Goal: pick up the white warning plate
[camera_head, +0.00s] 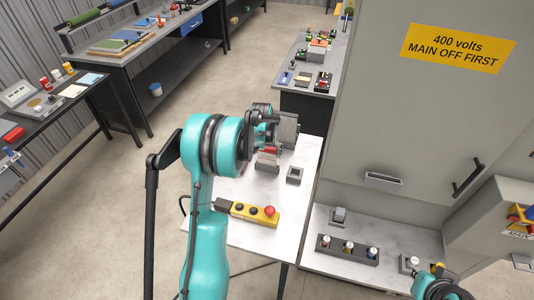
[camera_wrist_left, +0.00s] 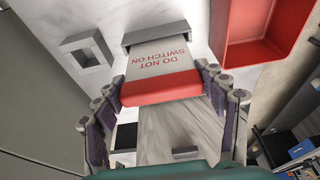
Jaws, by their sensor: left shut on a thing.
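The white warning plate (camera_wrist_left: 162,68) has red "DO NOT SWITCH ON" lettering and a red band along its near edge. Its far end is at a grey holder (camera_wrist_left: 158,33); I cannot tell whether it is still seated there. My left gripper (camera_wrist_left: 163,88) is shut on the plate, with a finger at each side of the red band. In the head view, my left wrist largely hides the plate (camera_head: 267,162) over the white table. My right gripper (camera_head: 438,272) is at the bottom right edge, and its jaws cannot be made out.
A grey square socket (camera_head: 294,175) stands beside the holder, and a red bin (camera_wrist_left: 262,35) is on the other side. A yellow control box (camera_head: 255,213) lies at the table's front. A tall grey cabinet (camera_head: 400,120) borders the table on the right.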

